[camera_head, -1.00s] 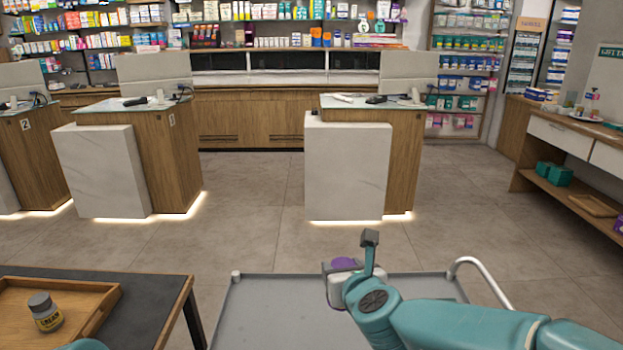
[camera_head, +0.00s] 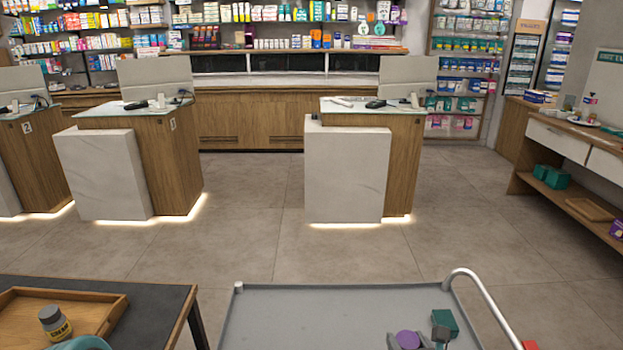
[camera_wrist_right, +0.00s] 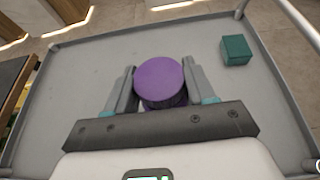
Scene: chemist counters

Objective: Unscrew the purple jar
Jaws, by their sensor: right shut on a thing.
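The purple jar (camera_head: 407,339) shows at the bottom edge of the head view, over the grey trolley top (camera_head: 300,312). My right gripper (camera_head: 417,338) has a finger on each side of it. In the right wrist view the jar's round purple lid (camera_wrist_right: 158,80) faces the camera, between the two grey fingers of my right gripper (camera_wrist_right: 159,68), which is shut on the jar. The jar's lower body is mostly hidden. I cannot tell whether it touches the trolley top. A teal arm part of mine shows at the bottom left; my left gripper does not show.
A teal box (camera_head: 445,323) stands on the trolley near the jar; it also shows in the right wrist view (camera_wrist_right: 236,50). A curved white rail (camera_head: 478,290) borders the trolley's right side. At left, a dark table holds a wooden tray (camera_head: 100,300) with a grey-lidded bottle (camera_head: 55,322).

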